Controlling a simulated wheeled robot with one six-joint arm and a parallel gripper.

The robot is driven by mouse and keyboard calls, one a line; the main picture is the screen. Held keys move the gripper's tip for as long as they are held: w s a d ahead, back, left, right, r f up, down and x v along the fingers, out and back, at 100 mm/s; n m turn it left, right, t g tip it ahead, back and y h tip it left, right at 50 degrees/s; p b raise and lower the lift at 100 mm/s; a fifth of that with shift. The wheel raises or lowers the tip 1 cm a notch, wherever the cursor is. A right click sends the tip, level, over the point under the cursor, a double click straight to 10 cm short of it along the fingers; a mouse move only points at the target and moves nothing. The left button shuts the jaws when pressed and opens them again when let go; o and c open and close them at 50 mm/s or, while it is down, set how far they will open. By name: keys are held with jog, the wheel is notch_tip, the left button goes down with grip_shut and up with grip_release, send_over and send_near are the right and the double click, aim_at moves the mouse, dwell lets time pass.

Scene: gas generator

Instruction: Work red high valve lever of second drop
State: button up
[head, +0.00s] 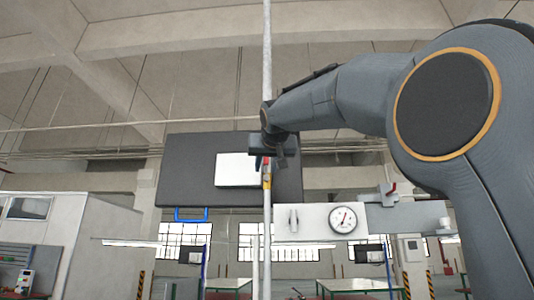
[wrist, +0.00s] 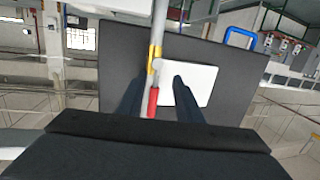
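A pale vertical pipe (head: 267,90) runs through the middle of the head view and into the wrist view (wrist: 159,28). On it sits a yellow valve part (wrist: 153,66) with a red lever (wrist: 153,102) along the pipe. In the head view, small red and yellow parts (head: 267,176) show just below my gripper (head: 270,156). In the wrist view my gripper (wrist: 157,80) is open, its dark fingers apart. The red lever appears between them, closer to the left finger. I cannot tell whether a finger touches it.
A dark panel (head: 180,150) with a white rectangle (head: 238,170) and blue handle (head: 190,215) is behind the pipe. A round gauge (head: 343,219) and another red lever (head: 391,188) are to the right. Green-edged tables (head: 350,286) stand low behind.

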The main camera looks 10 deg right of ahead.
aim_at(266, 163)
notch_tip(266, 163, up, 7)
jog(key=s+t, duration=0.1)
jog(key=s, duration=0.1)
jog(key=shift+w+d+r+p, duration=0.1)
jog(key=shift+w+d+p, duration=0.1)
jog(key=shift+w+p, duration=0.85)
jog(key=shift+w+d+f+p, duration=0.15)
jog(key=shift+w+p, duration=0.5)
jog(key=shift+w, duration=0.7)
jog(key=shift+w+d+r+p, duration=0.2)
jog(key=shift+w+p, duration=0.65)
jog(key=shift+w, duration=0.35)
grip_shut()
